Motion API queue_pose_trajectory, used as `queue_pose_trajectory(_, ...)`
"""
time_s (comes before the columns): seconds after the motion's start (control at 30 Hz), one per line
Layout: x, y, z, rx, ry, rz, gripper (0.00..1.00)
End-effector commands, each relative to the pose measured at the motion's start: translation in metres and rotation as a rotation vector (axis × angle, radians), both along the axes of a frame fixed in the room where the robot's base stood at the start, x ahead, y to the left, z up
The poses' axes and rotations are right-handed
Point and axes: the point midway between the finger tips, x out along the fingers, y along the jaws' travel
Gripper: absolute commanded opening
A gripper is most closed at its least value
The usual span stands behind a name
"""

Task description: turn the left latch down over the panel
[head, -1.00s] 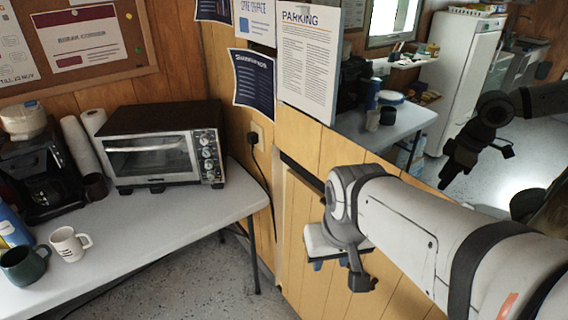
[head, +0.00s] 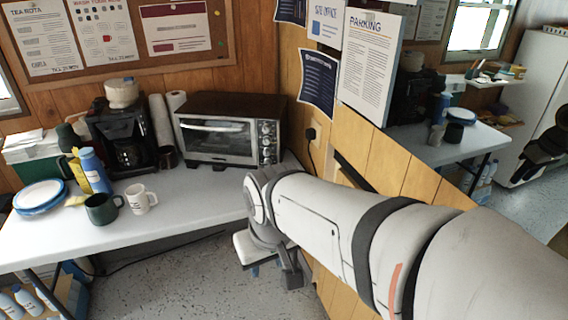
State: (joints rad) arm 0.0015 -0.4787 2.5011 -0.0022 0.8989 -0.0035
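My gripper (head: 265,262) hangs at the end of my white arm, in front of the right end of the white table and over the floor. Its wrist and a dark part show, but its fingertips are too small and partly hidden to read. I cannot make out any latch. A dark-edged recess (head: 346,170) shows low on the wooden wall right of the socket, mostly covered by my arm. I cannot tell whether the panel is there. My gripper is left of this recess in the picture, apparently touching nothing.
The white table (head: 190,212) holds a toaster oven (head: 230,130), a coffee maker (head: 122,140), a green mug (head: 103,208), a white mug (head: 141,199) and plates (head: 40,197). Floor before the table is clear.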

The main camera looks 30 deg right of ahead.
Motion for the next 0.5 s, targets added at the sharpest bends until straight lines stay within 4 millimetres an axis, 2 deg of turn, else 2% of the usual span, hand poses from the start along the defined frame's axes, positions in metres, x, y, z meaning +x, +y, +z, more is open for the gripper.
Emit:
queue_pose_trajectory(0.17, 0.000, 0.000, 0.000, 0.000, -0.002, 0.000, 0.36)
queue_pose_trajectory(0.33, 0.002, -0.009, -0.010, -0.045, 0.035, 0.029, 0.50)
queue_pose_trajectory(0.43, 0.005, -0.040, -0.032, -0.151, 0.126, 0.112, 0.58)
queue_pose_trajectory(0.5, 0.008, -0.067, -0.051, -0.264, 0.227, 0.192, 0.58)
